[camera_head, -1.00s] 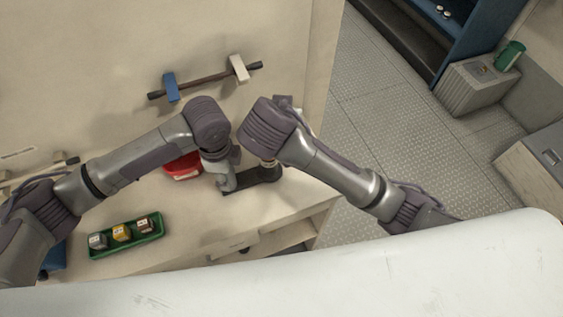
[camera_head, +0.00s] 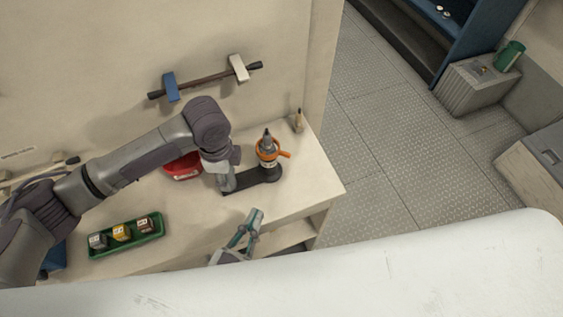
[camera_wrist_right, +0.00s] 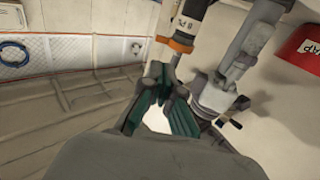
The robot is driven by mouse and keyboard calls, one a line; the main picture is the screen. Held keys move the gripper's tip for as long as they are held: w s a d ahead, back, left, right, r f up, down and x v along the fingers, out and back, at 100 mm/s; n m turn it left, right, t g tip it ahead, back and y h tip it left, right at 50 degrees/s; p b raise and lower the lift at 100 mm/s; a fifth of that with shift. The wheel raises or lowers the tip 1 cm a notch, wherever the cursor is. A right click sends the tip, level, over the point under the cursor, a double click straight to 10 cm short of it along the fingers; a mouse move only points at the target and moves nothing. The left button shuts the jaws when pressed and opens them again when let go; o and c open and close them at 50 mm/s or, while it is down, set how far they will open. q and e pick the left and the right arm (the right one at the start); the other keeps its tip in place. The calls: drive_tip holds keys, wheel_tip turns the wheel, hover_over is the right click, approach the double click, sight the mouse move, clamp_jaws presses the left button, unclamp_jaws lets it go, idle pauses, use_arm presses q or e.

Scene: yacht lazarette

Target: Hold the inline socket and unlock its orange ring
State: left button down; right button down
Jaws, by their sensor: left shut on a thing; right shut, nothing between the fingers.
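The inline socket (camera_head: 266,143) stands upright with a grey-black top. Its orange ring (camera_head: 269,154) has a tab pointing right. It rises from a round black cup at the end of a flat dark stand (camera_head: 245,189). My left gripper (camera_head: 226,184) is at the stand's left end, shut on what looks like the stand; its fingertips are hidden. My right gripper (camera_head: 257,213) is shut and empty, below and apart from the socket. In the right wrist view, its teal fingers (camera_wrist_right: 162,90) lie in front of the socket (camera_wrist_right: 186,22) and orange ring (camera_wrist_right: 175,45).
A red container (camera_head: 183,167) stands behind my left gripper. A green tray (camera_head: 126,238) with small boxes lies at the left. A bar with blue and white blocks (camera_head: 205,82) is on the wall. A small bottle (camera_head: 298,120) stands at the back right. The right worktop is clear.

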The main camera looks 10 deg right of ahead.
sight(286, 156)
drive_tip(key=shift+w+d, duration=0.1)
drive_tip(key=shift+w, duration=0.05)
drive_tip(key=x, duration=1.3)
drive_tip(key=shift+w+d, duration=0.25)
drive_tip(key=shift+w, duration=0.1)
